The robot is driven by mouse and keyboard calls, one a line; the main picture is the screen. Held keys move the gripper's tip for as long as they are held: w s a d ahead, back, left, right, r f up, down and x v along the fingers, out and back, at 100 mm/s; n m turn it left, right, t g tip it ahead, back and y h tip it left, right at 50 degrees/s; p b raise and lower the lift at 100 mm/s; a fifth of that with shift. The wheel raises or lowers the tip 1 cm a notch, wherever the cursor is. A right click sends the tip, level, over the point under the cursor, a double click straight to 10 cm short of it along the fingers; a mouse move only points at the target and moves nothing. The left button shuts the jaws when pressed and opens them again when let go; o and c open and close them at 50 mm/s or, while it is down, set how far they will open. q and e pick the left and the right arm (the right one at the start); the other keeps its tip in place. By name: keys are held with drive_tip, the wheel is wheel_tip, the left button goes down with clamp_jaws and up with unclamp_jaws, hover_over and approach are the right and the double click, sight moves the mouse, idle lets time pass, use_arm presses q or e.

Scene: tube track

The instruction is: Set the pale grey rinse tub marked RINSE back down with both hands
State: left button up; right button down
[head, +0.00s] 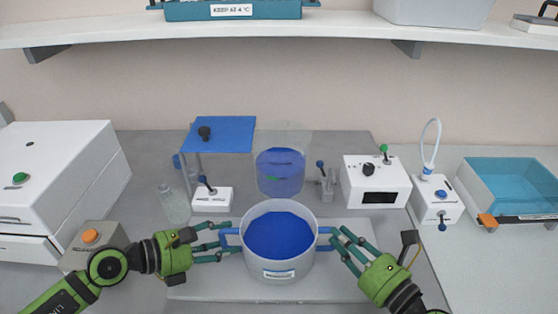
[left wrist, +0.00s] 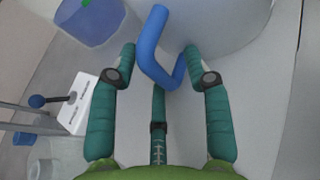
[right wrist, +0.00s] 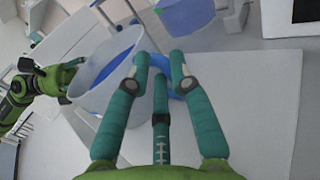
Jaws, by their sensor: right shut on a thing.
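The pale grey round tub (head: 277,266) holds blue liquid and has a blue handle on each side; the small print on its front label is too small to read. It is over the light grey board (head: 195,290); I cannot tell whether it touches it. My left gripper (head: 228,238) is open, with the left handle (left wrist: 152,50) between its spread fingers. My right gripper (head: 338,240) is shut on the right handle (right wrist: 184,84). The tub also shows in the right wrist view (right wrist: 95,85).
Behind the tub stands a clear vessel (head: 281,190) with blue contents. A blue-topped stand (head: 220,134) and glass bottle (head: 175,206) are at left. A white box (head: 376,183) and a teal tray (head: 512,190) are at right. A shelf (head: 340,30) runs above.

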use_arm(q)
drive_tip(key=shift+a+f, duration=0.15)
use_arm(e)
drive_tip(key=shift+d, duration=0.1)
use_arm(q)
drive_tip(key=shift+s+a, duration=0.3)
drive_tip(key=shift+a, duration=0.2)
use_arm(e)
drive_tip(key=shift+w+d, duration=0.1)
use_arm(q)
drive_tip(key=v, duration=1.1)
drive_tip(key=shift+d+r, duration=0.15)
drive_tip(key=shift+r, duration=0.1)
use_arm(e)
drive_tip(key=shift+r, duration=0.1)
drive_tip(key=c, duration=1)
unclamp_jaws()
drive_tip(key=shift+c, duration=0.2)
